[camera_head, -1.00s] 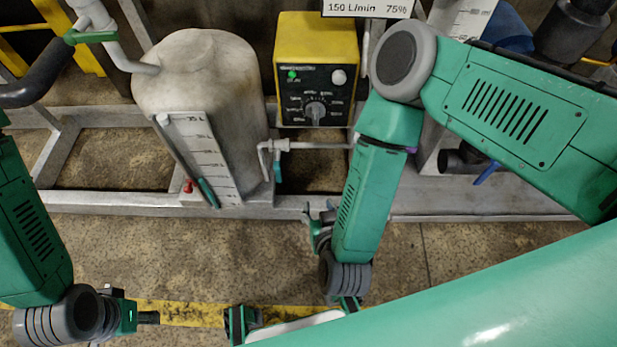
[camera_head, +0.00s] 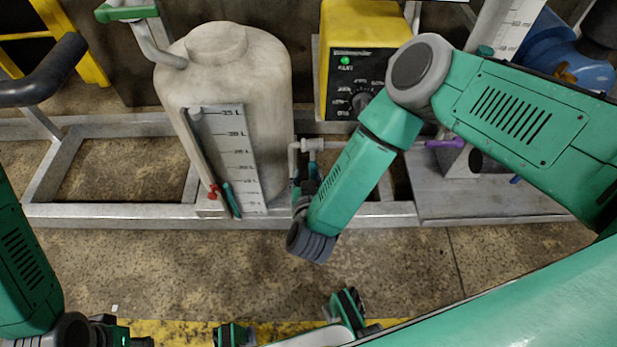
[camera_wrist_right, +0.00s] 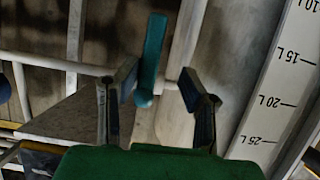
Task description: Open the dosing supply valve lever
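The teal valve lever (camera_wrist_right: 150,62) shows in the right wrist view, between the two fingers of my right gripper (camera_wrist_right: 157,92). The fingers are spread, with a gap on each side of the lever; contact cannot be made out. In the head view my right gripper (camera_head: 304,184) is just below the pale pipe valve (camera_head: 308,146) right of the tank, and it largely hides the lever there. My left gripper (camera_head: 122,335) is at the bottom left edge of the head view, partly cut off, away from the valve; its fingers are unclear.
The white tank (camera_head: 230,75) with its litre scale (camera_head: 232,160) stands left of the valve. A yellow control box (camera_head: 365,30) is above right. A purple lever (camera_head: 445,143) is farther right. The metal frame rail (camera_head: 120,212) runs along the floor; floor in front is clear.

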